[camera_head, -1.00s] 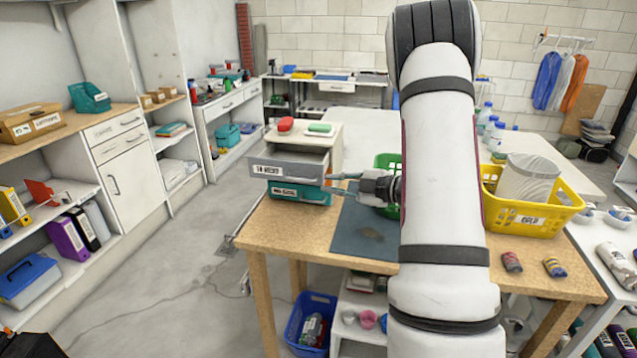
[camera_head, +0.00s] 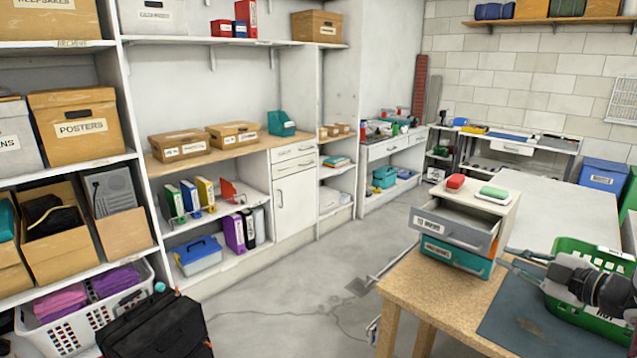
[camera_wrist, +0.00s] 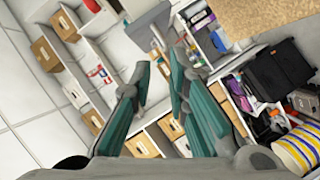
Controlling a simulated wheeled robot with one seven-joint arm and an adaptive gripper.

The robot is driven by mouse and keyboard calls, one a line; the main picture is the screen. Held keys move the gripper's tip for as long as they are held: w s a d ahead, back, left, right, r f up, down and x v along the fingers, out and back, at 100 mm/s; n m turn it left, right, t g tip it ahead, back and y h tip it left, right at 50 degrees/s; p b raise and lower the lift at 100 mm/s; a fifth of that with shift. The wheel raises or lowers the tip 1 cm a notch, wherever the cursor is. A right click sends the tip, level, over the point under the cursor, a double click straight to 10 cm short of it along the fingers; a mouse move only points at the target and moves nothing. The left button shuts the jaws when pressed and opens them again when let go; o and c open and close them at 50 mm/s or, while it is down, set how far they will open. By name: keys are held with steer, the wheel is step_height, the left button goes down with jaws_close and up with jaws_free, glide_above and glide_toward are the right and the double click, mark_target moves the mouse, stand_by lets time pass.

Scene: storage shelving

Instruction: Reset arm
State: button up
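My gripper (camera_head: 512,260) is at the right edge of the head view, above the wooden table and just right of the small drawer unit. In the wrist view its two teal-padded fingers (camera_wrist: 160,62) stand apart with nothing between them. The drawer unit (camera_head: 505,205) has a grey upper drawer (camera_head: 450,233) pulled out and a teal lower drawer (camera_head: 452,258). Whether the fingertips touch the unit cannot be told. Most of my arm is outside the head view.
A red item (camera_head: 455,182) and a green item (camera_head: 493,192) lie on the drawer unit. Shelves with boxes (camera_head: 87,125) line the left. A black bag (camera_head: 155,325) stands lower left. The middle floor is mostly clear.

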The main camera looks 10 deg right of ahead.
steer(key=w+a+r+m+h, duration=0.1)
steer(key=w+r+m+h, duration=0.15)
steer(key=r, duration=0.25)
steer(key=w+a+r+m+h, duration=0.1)
steer(key=r+m+h, duration=0.15)
steer(key=r, duration=0.25)
steer(key=s+a+r+m+g+h+p, duration=0.1)
steer(key=s+a+r+m+g+h, duration=0.2)
steer(key=a+r+m+h, duration=0.15)
steer(key=s+a+f+m+g+y, duration=0.1)
steer(key=s+a+m+g+y, duration=0.1)
steer(key=s+a, duration=0.9)
steer(key=s+a+m+g+y+p, duration=0.1)
steer(key=s+a+m+g+y, duration=0.2)
steer(key=s+a, duration=0.9)
steer(key=s+g, duration=0.2)
steer(key=s, duration=0.3)
steer(key=shift+a+f, duration=0.3)
steer(key=shift+f, duration=0.05)
steer(key=shift+d, duration=0.1)
